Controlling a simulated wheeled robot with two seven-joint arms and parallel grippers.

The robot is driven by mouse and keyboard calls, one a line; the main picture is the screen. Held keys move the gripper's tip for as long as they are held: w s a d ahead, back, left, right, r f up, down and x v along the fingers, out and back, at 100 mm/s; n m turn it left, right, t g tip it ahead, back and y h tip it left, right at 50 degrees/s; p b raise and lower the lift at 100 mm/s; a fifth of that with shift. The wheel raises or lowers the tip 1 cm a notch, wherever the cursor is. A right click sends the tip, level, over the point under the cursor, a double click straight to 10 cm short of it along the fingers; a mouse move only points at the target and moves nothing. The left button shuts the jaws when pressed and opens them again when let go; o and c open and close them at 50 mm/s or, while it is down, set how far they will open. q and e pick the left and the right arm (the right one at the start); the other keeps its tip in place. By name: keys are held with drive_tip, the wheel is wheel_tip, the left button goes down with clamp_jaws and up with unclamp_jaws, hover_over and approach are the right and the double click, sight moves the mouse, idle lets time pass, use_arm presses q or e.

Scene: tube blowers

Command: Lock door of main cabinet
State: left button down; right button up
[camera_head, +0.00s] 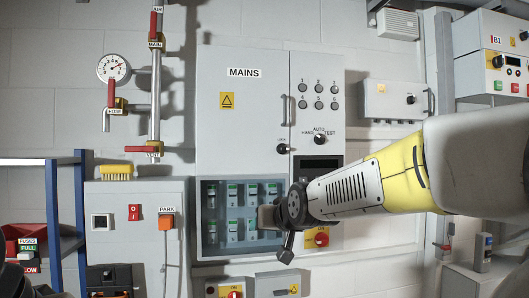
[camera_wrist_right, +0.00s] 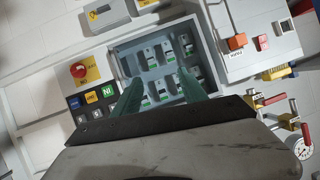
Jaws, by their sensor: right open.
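The main cabinet (camera_head: 245,125), labelled MAINS, is grey and stands on the wall in the middle of the head view. Its door looks closed, with a vertical bar handle (camera_head: 287,110) near the door's right edge. A small black knob (camera_head: 283,148) with a tiny label sits below the handle; its setting is too small to read. My right gripper (camera_head: 268,217) is in front of the cabinet's lower window, below the knob. Its two fingers (camera_wrist_right: 160,88) are spread and empty in the right wrist view, over the breaker window (camera_wrist_right: 157,62).
The HAND/AUTO/TEST switch (camera_head: 320,139) is right of the knob. A red emergency button (camera_head: 321,239) is at lower right, close to my right wrist. A grey PARK box (camera_head: 135,240) and a blue shelf frame (camera_head: 80,200) stand at left. The upper cabinet front is unobstructed.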

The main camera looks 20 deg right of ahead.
drive_tip(key=w+d+r+t+h, duration=0.2)
drive_tip(key=w+d+r+t, duration=0.2)
drive_tip(key=w+d+r, duration=0.35)
drive_tip(key=t+h, duration=0.1)
drive_tip(key=t, duration=0.4)
approach(285, 148)
drive_tip(key=x, duration=0.8)
drive_tip(key=shift+w, duration=0.15)
drive_tip(key=shift+c, duration=0.4)
drive_tip(key=shift+d, duration=0.1)
clamp_jaws()
